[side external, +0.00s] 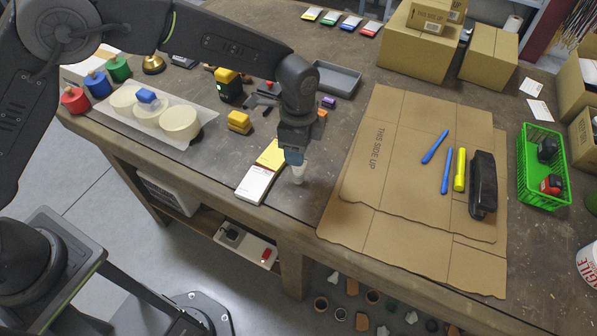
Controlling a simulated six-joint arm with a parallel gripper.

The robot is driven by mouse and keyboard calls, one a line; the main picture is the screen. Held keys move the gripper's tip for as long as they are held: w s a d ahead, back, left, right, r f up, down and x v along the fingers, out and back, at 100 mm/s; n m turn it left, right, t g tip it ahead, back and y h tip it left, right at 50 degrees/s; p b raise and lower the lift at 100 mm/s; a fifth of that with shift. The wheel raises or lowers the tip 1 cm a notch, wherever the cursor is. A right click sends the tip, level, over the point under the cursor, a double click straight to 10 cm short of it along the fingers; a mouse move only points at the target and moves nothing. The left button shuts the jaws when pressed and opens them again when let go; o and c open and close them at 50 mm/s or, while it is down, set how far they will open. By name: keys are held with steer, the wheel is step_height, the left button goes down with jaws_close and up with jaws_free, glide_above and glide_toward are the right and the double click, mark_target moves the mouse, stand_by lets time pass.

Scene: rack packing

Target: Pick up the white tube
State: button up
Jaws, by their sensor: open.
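The white pad (254,184) and yellow pad (271,154) lie close left. A flattened cardboard sheet (385,150) with pens and a black stapler (482,185) lies right. A green basket (540,135) stands farther right. A grey tray (337,79) is behind.

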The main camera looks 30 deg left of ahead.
mark_target(298, 169)
steer(key=shift+f, duration=2.95)
steer(key=shift+c, duration=0.4)
jaws_close()
